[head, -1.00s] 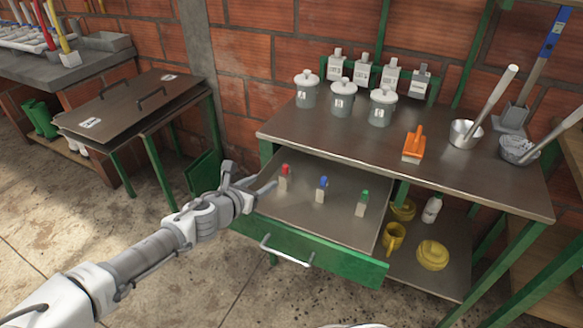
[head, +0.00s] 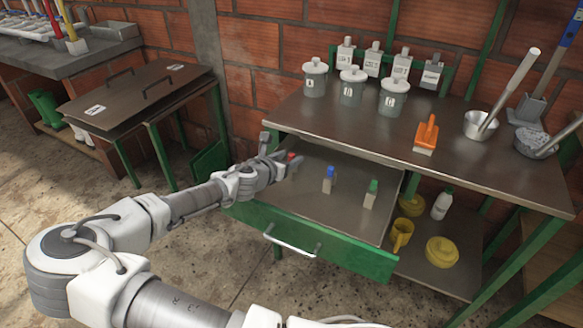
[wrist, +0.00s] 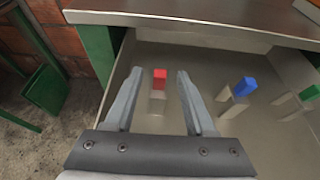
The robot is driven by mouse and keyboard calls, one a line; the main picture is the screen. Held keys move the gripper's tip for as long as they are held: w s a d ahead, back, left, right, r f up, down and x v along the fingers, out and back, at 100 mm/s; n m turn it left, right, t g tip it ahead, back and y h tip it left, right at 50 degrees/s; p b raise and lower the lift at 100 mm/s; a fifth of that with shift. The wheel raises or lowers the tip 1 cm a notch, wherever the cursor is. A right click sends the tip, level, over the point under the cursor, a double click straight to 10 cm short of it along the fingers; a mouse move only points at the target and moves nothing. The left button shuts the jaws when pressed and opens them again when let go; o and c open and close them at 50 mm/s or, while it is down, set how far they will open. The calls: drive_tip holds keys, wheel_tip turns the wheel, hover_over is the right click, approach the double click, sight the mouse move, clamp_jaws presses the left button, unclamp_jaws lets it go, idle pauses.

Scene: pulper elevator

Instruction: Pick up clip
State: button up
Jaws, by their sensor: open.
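Three small clips stand in the open drawer, each with a pale grey body and a coloured top. The red-topped clip (wrist: 158,98) appears between my gripper's two fingers in the wrist view. My gripper (wrist: 157,74) is open, and I cannot tell whether either finger touches it. In the head view the red top (head: 293,156) is partly hidden behind my gripper (head: 275,152). The blue-topped clip (head: 329,179) stands to its right, and the green-topped clip (head: 371,195) farther right. Both also show in the wrist view, blue (wrist: 240,95) and green (wrist: 305,98).
The drawer (head: 340,262) is pulled out under a metal worktop (head: 360,125), whose edge overhangs its back. Lidded pots (head: 352,88), an orange-handled tool (head: 426,135) and metal cups stand on top. Yellow items (head: 442,251) and a white bottle (head: 441,204) sit on the lower shelf.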

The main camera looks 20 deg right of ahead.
sight(295, 171)
drive_tip(key=b+x, duration=0.1)
drive_tip(key=x, duration=0.1)
drive_tip(key=b+x, duration=0.1)
drive_tip(key=x, duration=0.1)
drive_tip(key=shift+w+d+f, duration=0.1)
drive_tip(key=shift+d+f, duration=0.1)
drive_tip(key=shift+f, duration=0.25)
drive_tip(key=shift+w+d+f, duration=0.1)
drive_tip(key=shift+w+d, duration=0.15)
drive_tip(key=shift+d, duration=0.05)
clamp_jaws()
